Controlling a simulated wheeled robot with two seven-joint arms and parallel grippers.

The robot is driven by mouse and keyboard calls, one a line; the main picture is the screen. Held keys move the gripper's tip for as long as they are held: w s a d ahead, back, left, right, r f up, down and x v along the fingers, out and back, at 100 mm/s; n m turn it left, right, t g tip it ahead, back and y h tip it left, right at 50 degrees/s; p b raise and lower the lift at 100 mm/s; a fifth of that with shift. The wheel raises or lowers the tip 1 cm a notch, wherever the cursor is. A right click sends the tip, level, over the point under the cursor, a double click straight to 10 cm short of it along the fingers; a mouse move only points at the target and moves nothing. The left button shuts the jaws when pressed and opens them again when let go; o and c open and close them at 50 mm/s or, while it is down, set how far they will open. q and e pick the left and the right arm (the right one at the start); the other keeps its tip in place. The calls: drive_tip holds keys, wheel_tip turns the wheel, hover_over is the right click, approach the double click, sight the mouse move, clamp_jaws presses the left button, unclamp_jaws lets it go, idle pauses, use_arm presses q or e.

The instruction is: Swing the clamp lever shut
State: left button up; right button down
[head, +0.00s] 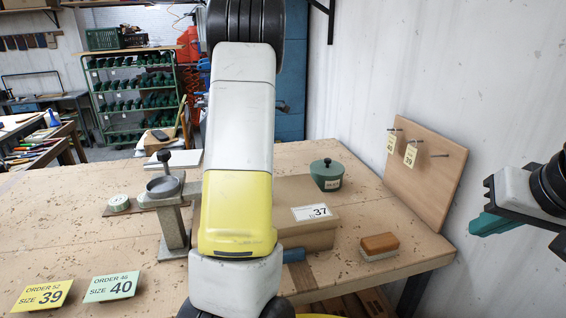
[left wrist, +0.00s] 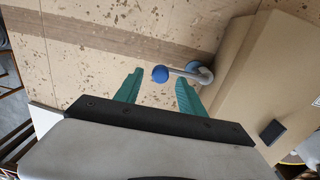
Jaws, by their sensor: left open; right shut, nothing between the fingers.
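In the left wrist view, a grey lever rod (left wrist: 186,72) ends in a blue ball knob (left wrist: 160,74) and bends at an elbow beside a cardboard-coloured box (left wrist: 262,62). I take it for the clamp lever. My left gripper (left wrist: 158,77) is open, its teal fingers on either side of the knob in the picture; I cannot tell whether they touch it. My right gripper (head: 490,225) is shut and empty, off the bench's right side.
A metal stand (head: 174,225) with a round cup and black knob stands left of my arm. A green pot (head: 326,174), a brush (head: 379,245), and a pegboard (head: 425,175) are on the right. Order cards (head: 110,286) lie front left.

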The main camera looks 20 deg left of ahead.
use_arm(q)
wheel_tip(320, 180, up, 6)
drive_tip(key=shift+s+r, duration=0.1)
drive_tip(key=shift+r, duration=0.05)
idle(0.5)
drive_tip(key=shift+s+d+r, duration=0.15)
drive_tip(key=shift+d, duration=0.15)
drive_tip(key=s+d+r+m+t+h, duration=0.25)
drive_tip(key=s+d+r+m, duration=0.35)
drive_tip(key=s+d+m, duration=0.6)
drive_tip(key=s+d+f+m+t, duration=0.1)
drive_tip(key=s+d+m+t, duration=0.2)
drive_tip(key=s+d+m, duration=0.8)
drive_tip(key=s+m, duration=0.2)
drive_tip(key=m, duration=0.1)
drive_tip(key=shift+f, duration=0.35)
drive_tip(key=shift+s, duration=0.1)
